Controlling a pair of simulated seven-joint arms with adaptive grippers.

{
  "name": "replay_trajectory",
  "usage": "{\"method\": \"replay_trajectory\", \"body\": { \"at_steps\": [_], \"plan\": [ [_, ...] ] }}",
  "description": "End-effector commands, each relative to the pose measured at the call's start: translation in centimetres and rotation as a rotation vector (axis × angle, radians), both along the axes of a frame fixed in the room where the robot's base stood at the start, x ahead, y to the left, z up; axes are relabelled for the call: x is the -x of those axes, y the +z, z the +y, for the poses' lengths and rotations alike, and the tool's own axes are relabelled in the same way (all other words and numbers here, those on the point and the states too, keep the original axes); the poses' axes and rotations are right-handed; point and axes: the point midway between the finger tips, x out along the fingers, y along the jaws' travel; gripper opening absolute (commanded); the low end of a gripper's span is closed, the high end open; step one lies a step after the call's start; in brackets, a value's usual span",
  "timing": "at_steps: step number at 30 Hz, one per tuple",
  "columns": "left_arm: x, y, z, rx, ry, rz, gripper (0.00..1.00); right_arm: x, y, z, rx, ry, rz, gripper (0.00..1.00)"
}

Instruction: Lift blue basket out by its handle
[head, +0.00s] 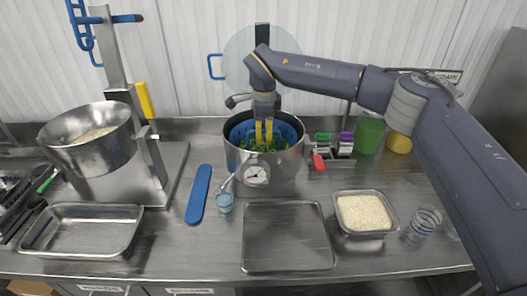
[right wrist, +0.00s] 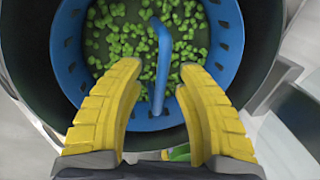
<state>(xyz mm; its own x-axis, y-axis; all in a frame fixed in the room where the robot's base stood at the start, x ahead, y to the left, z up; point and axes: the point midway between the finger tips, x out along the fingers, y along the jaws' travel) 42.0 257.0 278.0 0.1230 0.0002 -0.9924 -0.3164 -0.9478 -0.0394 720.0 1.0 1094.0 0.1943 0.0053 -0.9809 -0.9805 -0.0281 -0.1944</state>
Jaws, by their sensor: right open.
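The blue basket (head: 292,131) sits inside a steel pot (head: 285,171) at the centre of the counter. Green pieces (right wrist: 118,38) lie in it. In the right wrist view the basket's perforated wall (right wrist: 70,55) and its blue upright handle (right wrist: 161,65) show. My right gripper (head: 263,137) points down into the pot. Its yellow fingers (right wrist: 155,78) are open, one on each side of the handle's lower part, with gaps visible on both sides. My left gripper is in neither view.
A tilted steel bowl (head: 90,155) on a stand is at left. Green and yellow containers (head: 370,135) are behind right.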

Motion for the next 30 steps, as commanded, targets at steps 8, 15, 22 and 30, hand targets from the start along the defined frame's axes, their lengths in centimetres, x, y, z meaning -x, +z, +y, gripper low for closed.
{"method": "replay_trajectory", "body": {
  "at_steps": [8, 15, 22, 30],
  "plan": [
    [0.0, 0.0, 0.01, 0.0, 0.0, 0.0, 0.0, -0.02, -0.2, -0.01, 0.0, 0.0, -0.001, 0.36],
    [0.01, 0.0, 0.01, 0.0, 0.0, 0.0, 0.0, -0.02, -0.2, -0.01, 0.0, 0.0, -0.001, 0.34],
    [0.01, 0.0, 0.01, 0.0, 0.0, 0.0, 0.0, -0.02, -0.2, -0.01, 0.0, 0.0, -0.001, 0.08],
    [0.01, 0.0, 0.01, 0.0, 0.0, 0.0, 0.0, -0.02, -0.19, 0.0, 0.0, 0.0, -0.001, 0.0]
  ]
}}
